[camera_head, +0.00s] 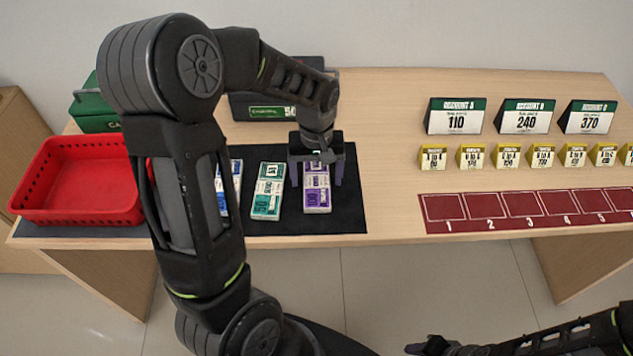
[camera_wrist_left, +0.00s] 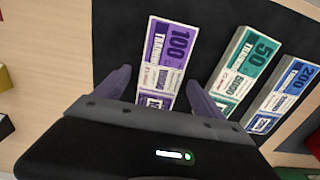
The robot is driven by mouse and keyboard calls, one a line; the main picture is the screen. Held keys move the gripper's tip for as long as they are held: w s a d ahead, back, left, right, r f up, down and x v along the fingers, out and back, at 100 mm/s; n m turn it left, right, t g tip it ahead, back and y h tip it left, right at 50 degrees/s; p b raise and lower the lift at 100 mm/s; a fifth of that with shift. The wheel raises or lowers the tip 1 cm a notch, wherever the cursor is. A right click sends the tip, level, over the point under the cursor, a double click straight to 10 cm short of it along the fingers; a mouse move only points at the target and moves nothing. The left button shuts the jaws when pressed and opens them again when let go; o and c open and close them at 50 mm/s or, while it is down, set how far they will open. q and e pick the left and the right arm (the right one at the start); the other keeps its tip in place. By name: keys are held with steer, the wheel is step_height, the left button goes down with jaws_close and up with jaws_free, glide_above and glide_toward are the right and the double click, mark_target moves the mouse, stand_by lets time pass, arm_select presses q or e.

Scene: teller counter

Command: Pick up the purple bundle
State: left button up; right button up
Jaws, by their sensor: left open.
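The purple bundle (camera_head: 317,197), marked 100, lies flat on the dark mat (camera_head: 346,212) at the right end of a row of bundles. My left gripper (camera_head: 317,178) is over it, with one finger on each side. In the left wrist view the purple bundle (camera_wrist_left: 165,60) runs between the open fingers of the left gripper (camera_wrist_left: 166,90), and its near end is partly hidden by the gripper body. I cannot tell whether the fingers touch it. My right gripper (camera_head: 428,346) is low at the bottom edge, away from the counter; its jaws are not clear.
A teal bundle (camera_head: 267,193) lies just left of the purple one, and a blue bundle (camera_head: 222,196) lies further left, partly behind my arm. A red tray (camera_head: 75,217) stands at left. Signs and a red numbered strip (camera_head: 525,221) occupy the right side.

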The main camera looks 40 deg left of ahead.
stand_by(0.4)
arm_select(q)
steer(key=c, duration=1.5)
